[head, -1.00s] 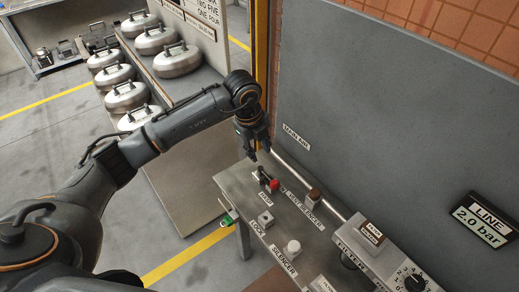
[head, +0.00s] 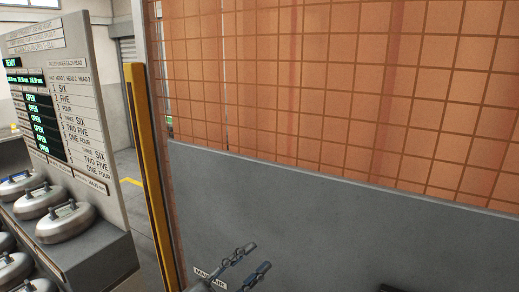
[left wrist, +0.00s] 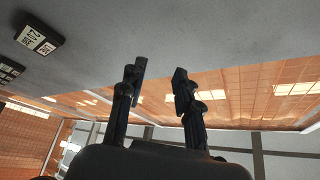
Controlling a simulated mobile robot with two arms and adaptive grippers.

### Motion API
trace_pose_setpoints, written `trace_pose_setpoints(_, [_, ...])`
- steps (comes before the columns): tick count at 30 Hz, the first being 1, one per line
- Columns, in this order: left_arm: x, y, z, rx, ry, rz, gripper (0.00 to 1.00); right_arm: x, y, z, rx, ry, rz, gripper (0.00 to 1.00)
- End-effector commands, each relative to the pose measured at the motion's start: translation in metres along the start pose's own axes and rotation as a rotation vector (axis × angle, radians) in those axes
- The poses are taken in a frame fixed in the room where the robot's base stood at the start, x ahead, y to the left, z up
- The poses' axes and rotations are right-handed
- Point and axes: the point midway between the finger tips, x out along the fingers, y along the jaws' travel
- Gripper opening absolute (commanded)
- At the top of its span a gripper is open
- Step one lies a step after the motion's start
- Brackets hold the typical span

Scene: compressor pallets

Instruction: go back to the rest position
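My left gripper (head: 257,257) shows at the bottom edge of the head view, in front of the grey panel (head: 330,215). Its two fingers are apart with nothing between them. In the left wrist view the left gripper (left wrist: 159,71) also shows two spread, empty fingers, with the grey panel and orange mesh beyond. Most of the left arm is out of the head view. My right gripper shows in neither view.
A yellow post (head: 150,170) stands beside the orange mesh (head: 340,90).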

Motion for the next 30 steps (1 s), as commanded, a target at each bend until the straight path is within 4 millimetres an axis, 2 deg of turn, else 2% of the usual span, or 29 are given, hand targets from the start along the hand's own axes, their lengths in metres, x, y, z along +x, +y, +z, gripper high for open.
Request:
trace_pose_setpoints(3, [-0.032,-0.038,0.025,-0.124,-0.178,-0.281,0.33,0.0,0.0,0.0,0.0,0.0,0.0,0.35])
trace_pose_setpoints(5, [-0.056,-0.049,0.046,-0.188,-0.301,-0.396,0.33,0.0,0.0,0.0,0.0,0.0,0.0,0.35])
trace_pose_setpoints(7, [-0.091,-0.052,0.072,-0.264,-0.47,-0.5,0.33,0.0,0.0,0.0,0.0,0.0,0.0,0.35])
trace_pose_setpoints(11, [-0.167,-0.026,0.116,-0.419,-0.826,-0.596,0.33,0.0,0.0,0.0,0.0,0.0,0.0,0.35])
trace_pose_setpoints(12, [-0.192,-0.01,0.125,-0.47,-0.94,-0.597,0.33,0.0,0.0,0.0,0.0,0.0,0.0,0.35])
trace_pose_setpoints(14, [-0.227,0.016,0.133,-0.544,-1.103,-0.577,0.33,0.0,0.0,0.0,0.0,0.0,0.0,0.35])
trace_pose_setpoints(15, [-0.247,0.034,0.135,-0.588,-1.199,-0.552,0.33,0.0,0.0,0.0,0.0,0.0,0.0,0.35])
trace_pose_setpoints(18, [-0.288,0.074,0.129,-0.683,-1.388,-0.469,0.33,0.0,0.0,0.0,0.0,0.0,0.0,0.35])
trace_pose_setpoints(21, [-0.318,0.108,0.117,-0.762,-1.528,-0.375,0.33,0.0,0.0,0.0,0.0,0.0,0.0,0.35])
trace_pose_setpoints(26, [-0.354,0.151,0.089,-0.87,-1.689,-0.213,0.33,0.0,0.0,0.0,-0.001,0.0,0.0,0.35])
trace_pose_setpoints(30, [-0.379,0.183,0.059,-0.955,-1.795,-0.06,0.33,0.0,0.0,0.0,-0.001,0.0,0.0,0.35])
